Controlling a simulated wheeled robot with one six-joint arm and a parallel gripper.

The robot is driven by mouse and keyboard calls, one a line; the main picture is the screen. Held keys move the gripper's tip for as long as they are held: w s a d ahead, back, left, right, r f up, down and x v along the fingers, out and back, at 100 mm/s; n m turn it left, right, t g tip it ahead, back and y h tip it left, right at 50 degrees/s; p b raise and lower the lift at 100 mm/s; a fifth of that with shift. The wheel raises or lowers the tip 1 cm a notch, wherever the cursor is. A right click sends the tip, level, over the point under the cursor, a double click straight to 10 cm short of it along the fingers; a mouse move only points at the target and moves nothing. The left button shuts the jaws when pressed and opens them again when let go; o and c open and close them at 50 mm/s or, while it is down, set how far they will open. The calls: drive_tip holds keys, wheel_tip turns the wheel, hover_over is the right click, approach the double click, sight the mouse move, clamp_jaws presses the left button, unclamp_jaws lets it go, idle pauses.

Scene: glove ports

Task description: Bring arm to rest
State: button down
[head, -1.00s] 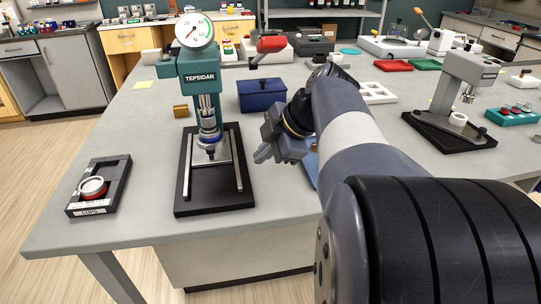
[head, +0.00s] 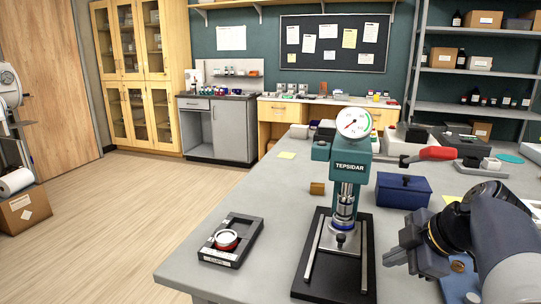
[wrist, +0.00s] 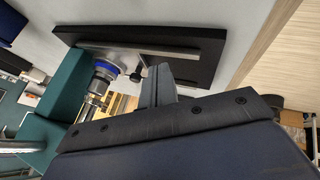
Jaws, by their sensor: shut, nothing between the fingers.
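My gripper (head: 394,257) is shut and empty at the lower right of the head view, just right of the green TEPSIDAR press (head: 345,180). The press stands upright on its black base (head: 318,278) and has a round dial gauge on top. In the wrist view the shut fingers (wrist: 157,88) point toward the black base (wrist: 200,58) and the press's blue collar (wrist: 106,70). A gap seems to lie between fingers and press, but the wrist view does not settle how wide.
A black CUPS tray (head: 248,240) with a red and white cup (head: 227,238) sits left of the press. Open floor (head: 110,225) lies left of the grey table (head: 200,265).

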drive_tip(key=w+a, duration=0.1)
drive_tip(key=w, duration=0.1)
drive_tip(key=w+a, duration=0.2)
drive_tip(key=w, duration=0.1)
drive_tip(key=w+a, duration=0.2)
drive_tip(key=shift+w+a+f+p, duration=0.2)
drive_tip(key=shift+w+f+p, duration=0.05)
drive_tip(key=shift+w+p, duration=0.1)
drive_tip(key=shift+w+a+f, duration=0.15)
drive_tip(key=shift+w+f, duration=0.15)
drive_tip(key=shift+f, duration=0.15)
drive_tip(key=shift+s, duration=0.15)
